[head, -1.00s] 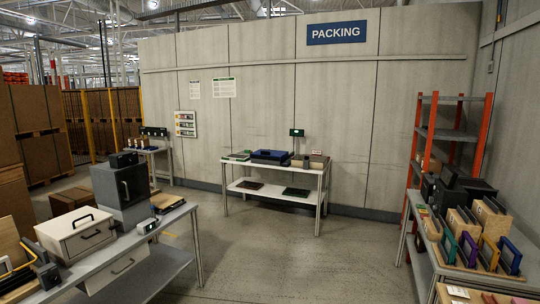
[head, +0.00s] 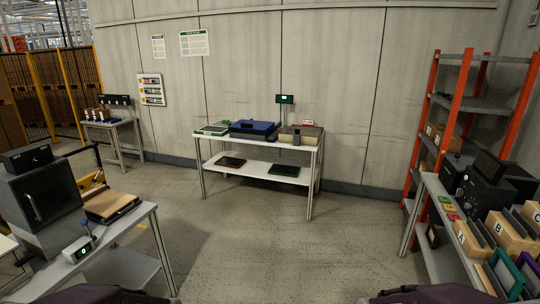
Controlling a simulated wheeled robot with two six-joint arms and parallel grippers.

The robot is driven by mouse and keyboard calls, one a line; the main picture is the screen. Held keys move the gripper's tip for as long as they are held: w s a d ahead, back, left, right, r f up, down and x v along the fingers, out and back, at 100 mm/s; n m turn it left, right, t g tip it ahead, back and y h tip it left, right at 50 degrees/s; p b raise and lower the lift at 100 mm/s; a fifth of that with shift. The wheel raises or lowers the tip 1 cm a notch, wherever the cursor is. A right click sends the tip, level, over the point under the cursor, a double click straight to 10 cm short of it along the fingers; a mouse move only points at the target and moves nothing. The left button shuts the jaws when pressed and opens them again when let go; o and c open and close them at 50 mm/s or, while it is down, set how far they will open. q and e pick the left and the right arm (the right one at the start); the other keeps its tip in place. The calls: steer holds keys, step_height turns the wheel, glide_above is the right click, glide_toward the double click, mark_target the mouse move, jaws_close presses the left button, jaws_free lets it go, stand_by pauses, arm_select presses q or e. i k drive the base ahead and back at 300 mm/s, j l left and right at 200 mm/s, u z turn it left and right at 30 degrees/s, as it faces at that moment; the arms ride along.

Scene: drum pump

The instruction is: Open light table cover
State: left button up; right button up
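No thing in view can be told for certain as the light table. A flat, dark blue case (head: 254,129) lies on the top of the white two-level table at the back wall, and it looks shut. A flat board with a green edge and a pale top (head: 214,129) lies left of it. Dark parts of my arms show at the bottom edge, left and right. Neither gripper is in view.
The white table (head: 258,170) stands beyond open floor (head: 270,235). A bench with a dark box (head: 40,200) is at the left. A bench with lettered wooden boxes (head: 515,235) and an orange-framed shelf (head: 460,105) are at the right.

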mark_target(244, 126)
steer(key=i, duration=3.45)
steer(key=i+u, duration=0.25)
steer(key=i, duration=0.2)
steer(key=i+l+u, duration=0.2)
steer(key=i, duration=0.3)
steer(key=i+l+u, duration=0.25)
steer(key=i, duration=0.2)
steer(key=i+l+u, duration=0.25)
steer(key=i+l, duration=0.05)
steer(key=i, duration=0.1)
